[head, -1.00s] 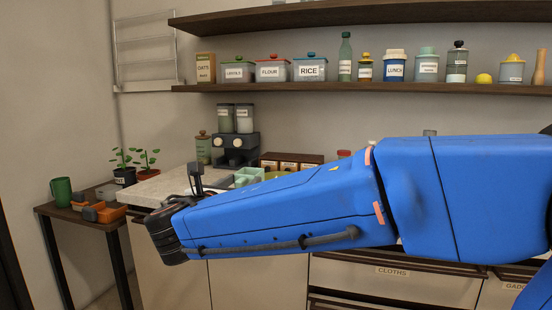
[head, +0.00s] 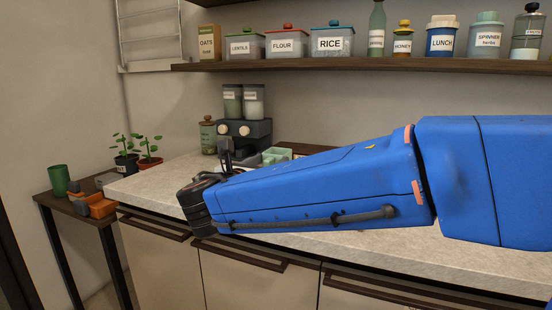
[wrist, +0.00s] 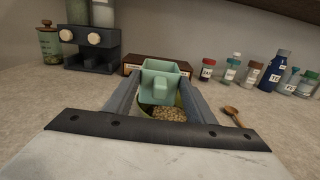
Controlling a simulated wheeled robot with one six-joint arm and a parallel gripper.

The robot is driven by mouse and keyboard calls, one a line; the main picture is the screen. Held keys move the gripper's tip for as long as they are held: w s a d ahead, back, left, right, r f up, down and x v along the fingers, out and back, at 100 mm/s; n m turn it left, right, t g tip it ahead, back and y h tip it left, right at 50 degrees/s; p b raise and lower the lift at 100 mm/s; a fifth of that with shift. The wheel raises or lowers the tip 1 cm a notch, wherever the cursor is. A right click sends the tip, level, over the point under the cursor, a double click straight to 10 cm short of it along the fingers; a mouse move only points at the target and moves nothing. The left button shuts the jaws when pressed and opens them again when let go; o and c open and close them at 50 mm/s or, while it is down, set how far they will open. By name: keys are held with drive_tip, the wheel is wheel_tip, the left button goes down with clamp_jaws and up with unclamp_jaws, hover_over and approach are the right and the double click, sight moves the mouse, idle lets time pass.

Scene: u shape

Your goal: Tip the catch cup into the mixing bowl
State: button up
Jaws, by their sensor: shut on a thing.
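The catch cup (wrist: 163,70) is a square mint-green cup with a handle towards me. My gripper (wrist: 162,88) is shut on it in the wrist view, with a finger along each side. The cup also shows in the head view (head: 276,154), partly behind my blue arm. The mixing bowl (wrist: 182,101), olive-coloured with brown grains (wrist: 170,113) in it, shows below and in front of the cup. Much of the bowl is hidden by the cup and gripper; I cannot tell whether they touch. The cup's inside is barely visible.
A dark coffee machine (wrist: 91,44) stands at the back left of the counter (head: 150,187). A wooden spoon (wrist: 235,116) lies to the bowl's right. Several small jars and bottles (wrist: 231,70) stand at the back right. A low wooden box (wrist: 145,64) is behind the cup.

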drive_tip(key=shift+w+d, duration=0.15)
drive_tip(key=shift+w, duration=0.25)
drive_tip(key=m, duration=0.4)
drive_tip(key=shift+r, duration=0.4)
drive_tip(key=shift+a+m, duration=0.2)
drive_tip(key=shift+m, duration=1.6)
drive_tip(key=shift+s+d+m, duration=0.1)
drive_tip(key=shift+d+m, duration=0.05)
drive_tip(key=shift+m, duration=1.25)
drive_tip(key=shift+f, duration=0.1)
drive_tip(key=shift+d+f+m, duration=0.1)
drive_tip(key=shift+f+m, duration=0.05)
drive_tip(key=shift+m, duration=0.55)
drive_tip(key=shift+d+f+m, duration=0.1)
drive_tip(key=shift+m, duration=0.6)
